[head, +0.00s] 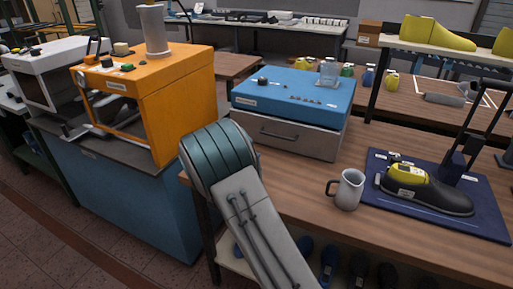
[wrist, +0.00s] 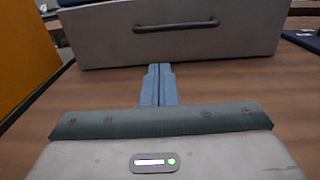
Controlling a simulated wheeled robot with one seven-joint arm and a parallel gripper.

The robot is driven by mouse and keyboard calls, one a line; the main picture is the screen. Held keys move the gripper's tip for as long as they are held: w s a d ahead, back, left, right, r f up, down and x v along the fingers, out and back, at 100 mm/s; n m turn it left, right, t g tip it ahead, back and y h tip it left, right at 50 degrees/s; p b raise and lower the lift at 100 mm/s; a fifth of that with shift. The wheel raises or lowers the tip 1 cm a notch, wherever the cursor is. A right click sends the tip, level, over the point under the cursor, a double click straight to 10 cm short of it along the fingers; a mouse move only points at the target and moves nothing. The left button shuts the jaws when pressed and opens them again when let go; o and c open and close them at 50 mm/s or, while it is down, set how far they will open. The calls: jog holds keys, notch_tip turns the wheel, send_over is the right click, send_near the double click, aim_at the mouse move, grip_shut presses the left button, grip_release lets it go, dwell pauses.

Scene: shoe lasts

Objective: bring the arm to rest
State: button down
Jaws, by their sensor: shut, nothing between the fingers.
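My gripper (wrist: 159,70) shows in the wrist view with its two blue-grey fingers together and nothing between them. It is above the wooden bench top (wrist: 90,100), pointing at the grey drawer front (wrist: 180,38) with a dark handle. In the head view my arm (head: 250,215) rises from the bottom centre and bends at a dark teal joint left of the bench. The gripper itself is hidden in the head view.
A blue-topped drawer unit (head: 292,95) stands on the wooden bench (head: 300,190). A grey mug (head: 347,189) and a black-and-yellow shoe (head: 428,188) on a blue mat (head: 480,216) are to the right. An orange machine (head: 182,95) stands at left.

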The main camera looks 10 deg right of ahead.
jog(key=s+d+r+m+g, duration=0.4)
jog(key=s+d+m+g, duration=0.25)
jog(key=s+m, duration=0.3)
jog(key=s+d+r+m+g, duration=0.3)
jog(key=s+d+m+g, duration=0.4)
jog(key=s, duration=0.4)
jog(key=s+a+r+m+y+p, duration=0.1)
jog(key=s+a+m+y, duration=0.4)
jog(key=s, duration=0.3)
jog(key=s+a+r+m+t+y, duration=0.1)
jog(key=s+a+r+m+y, duration=0.1)
jog(key=s+a+m+y, duration=0.3)
jog(key=s+m, duration=0.3)
jog(key=s, duration=0.1)
jog(key=shift+s+r+p, duration=0.15)
jog(key=shift+r+p, duration=0.1)
jog(key=shift+p, duration=0.1)
